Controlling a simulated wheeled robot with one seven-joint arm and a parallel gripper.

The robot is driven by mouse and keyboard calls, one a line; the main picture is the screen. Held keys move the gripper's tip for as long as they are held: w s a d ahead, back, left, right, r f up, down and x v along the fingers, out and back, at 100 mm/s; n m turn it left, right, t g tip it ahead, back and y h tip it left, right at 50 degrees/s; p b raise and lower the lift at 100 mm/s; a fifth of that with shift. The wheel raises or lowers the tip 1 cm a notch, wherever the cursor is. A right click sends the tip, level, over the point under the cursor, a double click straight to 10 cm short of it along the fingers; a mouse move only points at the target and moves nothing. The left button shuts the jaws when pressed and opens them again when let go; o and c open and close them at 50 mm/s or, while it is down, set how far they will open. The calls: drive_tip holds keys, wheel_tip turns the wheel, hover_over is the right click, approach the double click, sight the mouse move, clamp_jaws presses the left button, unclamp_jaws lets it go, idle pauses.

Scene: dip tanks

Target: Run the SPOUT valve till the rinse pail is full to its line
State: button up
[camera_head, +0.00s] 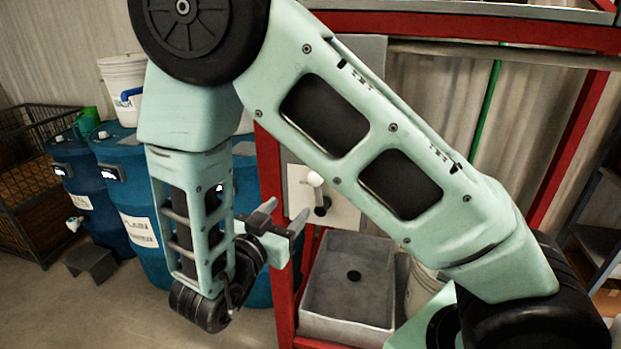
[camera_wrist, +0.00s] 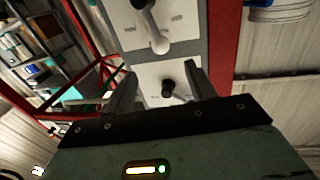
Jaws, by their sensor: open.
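My gripper (camera_head: 284,213) is open and empty, in front of and left of a white valve panel (camera_head: 342,207) on the red frame. The panel carries a white-tipped lever (camera_head: 315,179) and a black fitting. In the wrist view, my open fingers (camera_wrist: 157,84) frame a black knob (camera_wrist: 168,88) on a white plate, apart from it. A white lever (camera_wrist: 158,38) shows beyond it. I cannot read which is the SPOUT valve. A pale pail (camera_head: 424,288) right of the grey basin is mostly hidden by my arm. Whether it is the rinse pail, its line and its water level cannot be told.
The grey basin (camera_head: 318,324) with a dark drain stands below the panel. Blue barrels (camera_head: 144,200) stand at left, with a white bucket (camera_head: 121,73) above them. A wire crate (camera_head: 30,200) is at far left. Red posts (camera_head: 270,190) flank the panel.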

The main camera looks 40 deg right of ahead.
sight(312, 183)
drive_tip(key=p+x, duration=0.3)
drive_tip(key=x, duration=0.6)
drive_tip(key=shift+w+d+r, duration=0.15)
drive_tip(key=shift+d, duration=0.25)
drive_tip(key=shift+p+x, duration=0.45)
drive_tip(key=shift+x, duration=0.4)
clamp_jaws()
drive_tip(key=shift+w+a+f+n+t+h+b, duration=0.2)
drive_tip(key=shift+w+a+f+n, duration=0.3)
drive_tip(key=shift+n, duration=0.75)
drive_tip(key=shift+w+a+f+n+t+h+b, duration=0.15)
drive_tip(key=shift+w+a+f+n, duration=0.45)
drive_tip(key=shift+n, duration=0.6)
drive_tip(key=shift+w+a+f+n+t+h+b, duration=0.1)
drive_tip(key=shift+w+a+f+n+t+b, duration=0.4)
drive_tip(key=shift+n, duration=0.75)
drive_tip(key=shift+w+d+g, duration=0.1)
drive_tip(key=shift+d+g, duration=0.05)
drive_tip(key=shift+g, duration=0.1)
